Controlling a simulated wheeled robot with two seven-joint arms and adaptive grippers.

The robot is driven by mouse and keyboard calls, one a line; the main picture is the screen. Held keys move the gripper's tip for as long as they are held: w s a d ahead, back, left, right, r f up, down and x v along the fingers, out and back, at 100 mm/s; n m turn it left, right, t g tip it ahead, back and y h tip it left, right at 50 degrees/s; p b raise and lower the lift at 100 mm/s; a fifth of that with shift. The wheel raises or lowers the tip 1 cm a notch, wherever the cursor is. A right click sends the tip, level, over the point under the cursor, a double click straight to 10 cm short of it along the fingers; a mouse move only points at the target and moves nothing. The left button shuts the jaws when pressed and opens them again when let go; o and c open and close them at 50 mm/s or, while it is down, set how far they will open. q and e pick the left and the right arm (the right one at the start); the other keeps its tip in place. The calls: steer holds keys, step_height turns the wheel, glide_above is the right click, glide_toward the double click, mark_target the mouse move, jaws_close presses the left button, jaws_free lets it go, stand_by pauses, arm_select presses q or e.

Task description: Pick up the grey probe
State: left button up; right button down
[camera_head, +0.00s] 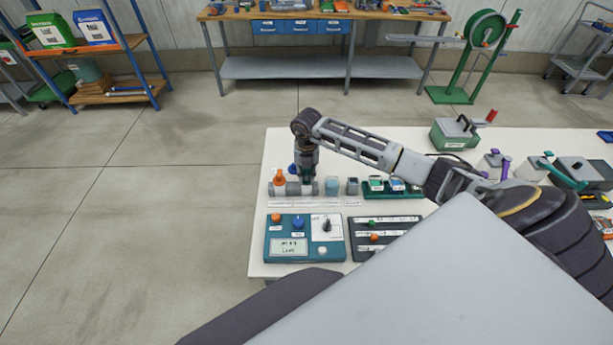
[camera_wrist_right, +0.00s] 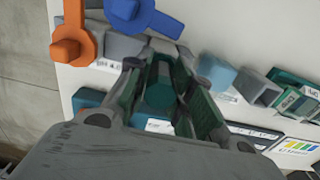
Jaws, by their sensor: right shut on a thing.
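My right gripper (camera_head: 307,178) points down at the left part of the white table, over the row of fittings. In the right wrist view its two fingers (camera_wrist_right: 160,62) are closed in on a narrow grey piece (camera_wrist_right: 162,47), which I take to be the grey probe. Most of this piece is hidden by the fingers, and I cannot tell whether it is clear of the row. My left gripper is not in view.
An orange-handled valve (camera_head: 280,178) and a blue handle (camera_wrist_right: 125,10) are close beside the gripper. A light blue block (camera_head: 332,186) and a grey block (camera_head: 352,186) stand to its right. A teal meter box (camera_head: 282,247) lies in front. The floor left of the table is clear.

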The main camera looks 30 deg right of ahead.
step_height(320, 180, up, 9)
steer(key=shift+r+b, duration=0.1)
steer(key=shift+b, duration=0.7)
steer(key=shift+r, duration=0.2)
steer(key=shift+w+r, duration=0.1)
steer(key=shift+r, duration=0.05)
